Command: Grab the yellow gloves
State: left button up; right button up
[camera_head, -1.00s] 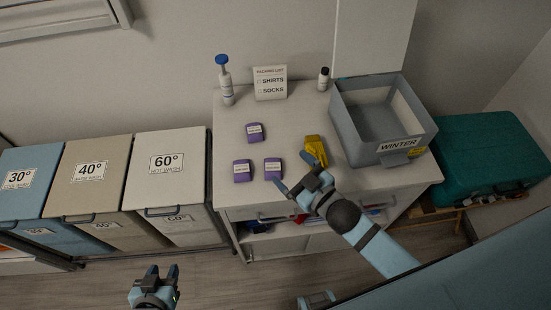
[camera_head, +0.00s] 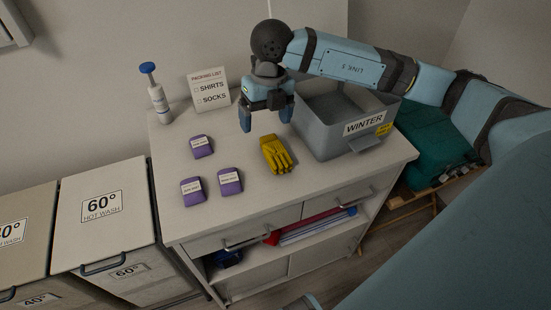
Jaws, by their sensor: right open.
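The yellow gloves (camera_head: 277,155) lie flat on the white cabinet top (camera_head: 240,206), to the left of the grey bin labelled WINTER (camera_head: 329,137). My right gripper (camera_head: 266,119) points downward above and behind the gloves. Its two fingers are apart with nothing between them, and it does not touch the gloves. My right arm reaches in from the right, over the bin, and hides part of the bin's rim. My left gripper does not show.
Several purple packets (camera_head: 192,190) lie left of the gloves. A pump bottle (camera_head: 159,102) and a packing list sign (camera_head: 209,90) stand at the back left. Hampers (camera_head: 104,216) stand to the left, and a teal case (camera_head: 437,145) is on the right. The cabinet top's front is clear.

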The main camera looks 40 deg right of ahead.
jog(key=d+h, duration=0.2)
jog(key=d, duration=0.1)
send_over(276, 148)
jog(key=shift+m+t, duration=0.3)
jog(key=shift+m, duration=0.1)
notch_tip(276, 148, down, 6)
jog(key=shift+f, duration=0.2)
jog(key=shift+a+f, duration=0.1)
jog(key=shift+f, duration=3.15)
jog(key=c, duration=1)
